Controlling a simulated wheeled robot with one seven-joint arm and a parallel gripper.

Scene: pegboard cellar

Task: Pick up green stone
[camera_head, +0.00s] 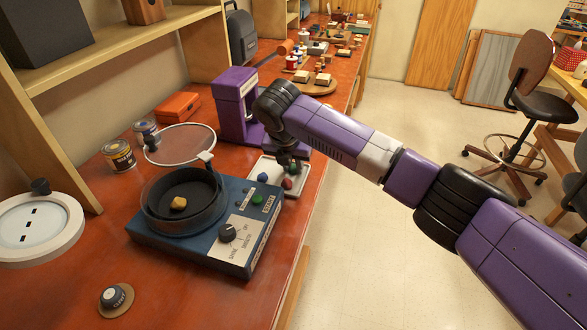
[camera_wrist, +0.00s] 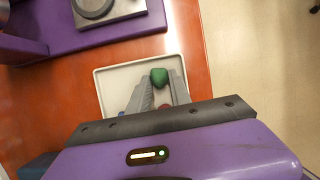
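The green stone (camera_wrist: 159,77) lies in a pale shallow tray (camera_wrist: 106,84) in the wrist view, near the tray's far edge. In the head view the tray (camera_head: 303,182) is on the red bench, and my gripper partly hides the green stone. My gripper (camera_wrist: 161,83) is over the tray, its two grey fingers apart, with the green stone showing between and just beyond their tips. I cannot tell whether they touch it. A red stone (camera_head: 287,183) and a blue stone (camera_head: 262,177) lie in the same tray, nearer the palm in the wrist view.
A blue machine (camera_head: 240,230) with a round black bowl, holding a yellowish stone (camera_head: 179,203), stands left of the tray. A purple press-like stand (camera_head: 238,105) is behind the tray. Cans (camera_head: 118,155) and an orange box (camera_head: 178,106) are farther left. Open floor lies right of the bench.

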